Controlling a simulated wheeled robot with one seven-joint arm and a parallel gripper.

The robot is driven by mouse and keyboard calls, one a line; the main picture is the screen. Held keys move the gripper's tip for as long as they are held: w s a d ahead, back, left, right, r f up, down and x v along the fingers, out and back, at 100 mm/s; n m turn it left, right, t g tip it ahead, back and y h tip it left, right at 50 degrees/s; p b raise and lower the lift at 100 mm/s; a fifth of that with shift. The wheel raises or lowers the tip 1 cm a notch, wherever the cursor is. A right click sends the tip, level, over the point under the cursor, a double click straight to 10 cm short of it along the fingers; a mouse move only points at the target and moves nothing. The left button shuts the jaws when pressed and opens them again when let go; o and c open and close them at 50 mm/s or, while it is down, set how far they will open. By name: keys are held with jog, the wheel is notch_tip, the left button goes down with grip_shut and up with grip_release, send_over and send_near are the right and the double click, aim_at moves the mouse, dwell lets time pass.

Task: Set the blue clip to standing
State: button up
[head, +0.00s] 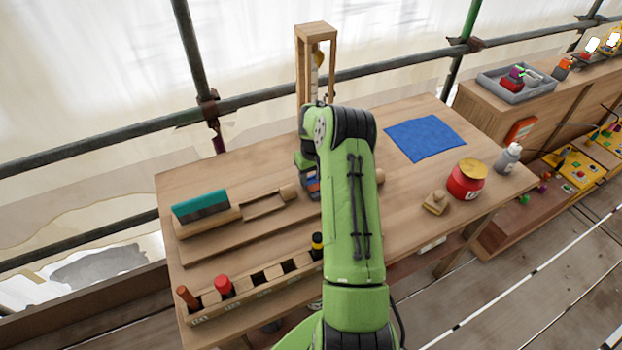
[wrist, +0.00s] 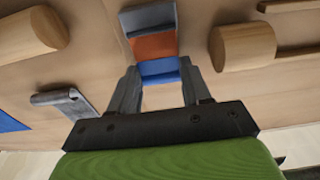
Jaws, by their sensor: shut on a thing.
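The blue clip (wrist: 160,67) is between the two fingers of my gripper (wrist: 159,80) in the wrist view, and the fingers are shut on it. An orange band (wrist: 154,46) and a blue-grey part (wrist: 148,18) show just beyond it; I cannot tell whether these belong to the clip. In the head view, small blue and orange parts (head: 313,186) show at the left of my arm, low over the bench. My arm hides most of the gripper there. I cannot tell whether the clip touches the bench or how it is tilted.
Wooden cylinders (wrist: 243,47) (wrist: 32,34) flank the gripper. The bench (head: 400,180) also carries a wooden tower (head: 302,62), a blue cloth (head: 425,138), a red jar (head: 466,180), a teal-backed scraper (head: 201,205) and a slotted wooden rack (head: 253,287). Free room lies between cloth and jar.

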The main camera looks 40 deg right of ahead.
aim_at(317, 190)
jog(key=t+b, duration=0.1)
jog(key=b, duration=0.2)
jog(key=s+t+h+b, duration=0.1)
jog(key=t+b, duration=0.1)
jog(key=b, duration=0.1)
jog(key=shift+r, duration=0.2)
jog(key=t+b, duration=0.1)
jog(key=b, duration=0.2)
jog(key=s+t+h+b, duration=0.1)
jog(key=t+b, duration=0.1)
jog(key=b, duration=0.1)
jog(key=r+t+b, duration=0.1)
jog(key=b, duration=0.3)
jog(key=shift+s+a+t, duration=0.3)
jog(key=t+b, duration=0.1)
jog(key=s+t+h+b, duration=0.1)
jog(key=b, duration=0.1)
jog(key=shift+a+r, duration=0.2)
jog(key=shift+r, duration=0.1)
jog(key=shift+s+a+r+t+b, duration=0.1)
jog(key=shift+s+r+t+b, duration=0.1)
jog(key=shift+t+b, duration=0.5)
jog(key=o, duration=1.1)
jog(key=shift+c, duration=0.2)
jog(key=shift+r, duration=0.1)
